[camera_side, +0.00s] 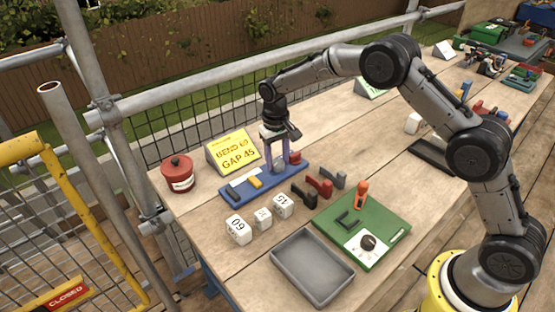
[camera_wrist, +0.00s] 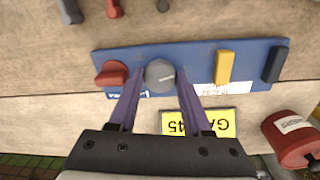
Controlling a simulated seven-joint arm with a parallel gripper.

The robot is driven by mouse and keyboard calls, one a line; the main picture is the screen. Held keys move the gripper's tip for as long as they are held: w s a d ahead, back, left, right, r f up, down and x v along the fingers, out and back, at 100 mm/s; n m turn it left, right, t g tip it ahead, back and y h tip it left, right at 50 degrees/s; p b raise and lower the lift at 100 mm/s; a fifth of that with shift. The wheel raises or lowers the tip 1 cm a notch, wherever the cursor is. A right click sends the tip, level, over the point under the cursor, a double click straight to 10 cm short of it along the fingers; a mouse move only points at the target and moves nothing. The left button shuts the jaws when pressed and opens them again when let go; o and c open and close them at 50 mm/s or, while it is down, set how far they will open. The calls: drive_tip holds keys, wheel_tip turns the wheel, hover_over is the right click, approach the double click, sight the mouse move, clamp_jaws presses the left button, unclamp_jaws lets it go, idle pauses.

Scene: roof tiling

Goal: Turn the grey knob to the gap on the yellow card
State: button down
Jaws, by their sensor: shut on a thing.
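The grey knob (camera_wrist: 160,75) is round and sits on a blue board (camera_wrist: 205,60), between a red knob (camera_wrist: 112,74) and a white scale strip. My gripper (camera_wrist: 161,82) is shut on the grey knob, with one purple finger on each side. In the side view my gripper (camera_side: 278,166) points straight down at the board, and its fingers partly hide the knob. The knob's pointer and exact setting cannot be read. The yellow card (camera_side: 233,151) leans behind the board; it reads BEND with a number and GAP 45. It also shows upside down in the wrist view (camera_wrist: 198,123).
A yellow block (camera_side: 255,182) sits on the board. A red pot (camera_side: 177,174) stands at the left. White number blocks (camera_side: 238,229), a grey tray (camera_side: 312,266) and a green board (camera_side: 385,222) with a black dial lie in front. Red and dark clamps stand close by.

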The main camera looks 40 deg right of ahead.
sight(276, 163)
idle(0.5)
drive_tip(key=shift+c, duration=1.7)
unclamp_jaws()
wheel_tip(276, 163, up, 14)
drive_tip(key=shift+a, duration=0.25)
